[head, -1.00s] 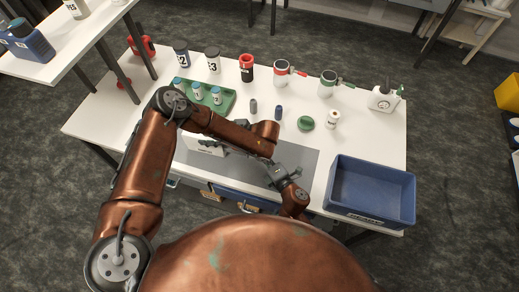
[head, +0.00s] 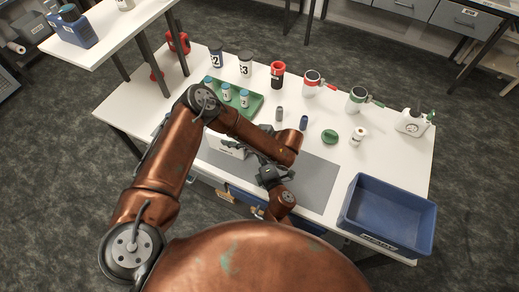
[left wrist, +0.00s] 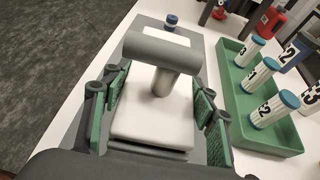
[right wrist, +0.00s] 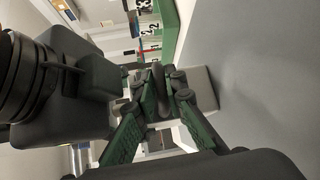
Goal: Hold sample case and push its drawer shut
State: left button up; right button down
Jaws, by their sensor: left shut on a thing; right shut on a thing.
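The white sample case (head: 226,149) stands on the grey mat, partly hidden by my left arm. In the left wrist view its white body (left wrist: 150,118) lies between the green pads of my left gripper (left wrist: 160,95), which is shut on it. A grey T-shaped part (left wrist: 165,48) rises there. My right gripper (right wrist: 164,92) is shut on a dark curved piece (right wrist: 159,80), seemingly the drawer handle, in front of a pale block (right wrist: 202,90). In the head view my right gripper's dark body (head: 268,175) is beside the case. How far the drawer stands out is hidden.
A green tray (head: 252,111) with several blue-capped vials stands just behind the case. A grey vial (head: 279,114), a blue vial (head: 304,122) and a green lid (head: 329,136) stand farther right. A blue bin (head: 390,215) is at the front right. The mat's right part (head: 312,185) is clear.

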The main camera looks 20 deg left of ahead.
pick_arm(q)
jog(key=shift+d+f, duration=0.15)
jog(key=shift+d, duration=0.05)
pick_arm(e)
jog(key=shift+s+a+f, duration=0.1)
jog(key=shift+f, duration=0.05)
jog(key=c, duration=2)
grip_release()
pick_arm(q)
jog(key=shift+a, duration=0.1)
jog(key=shift+s, duration=0.1)
pick_arm(e)
jog(key=v, duration=1.2)
pick_arm(q)
jog(key=o, duration=1.6)
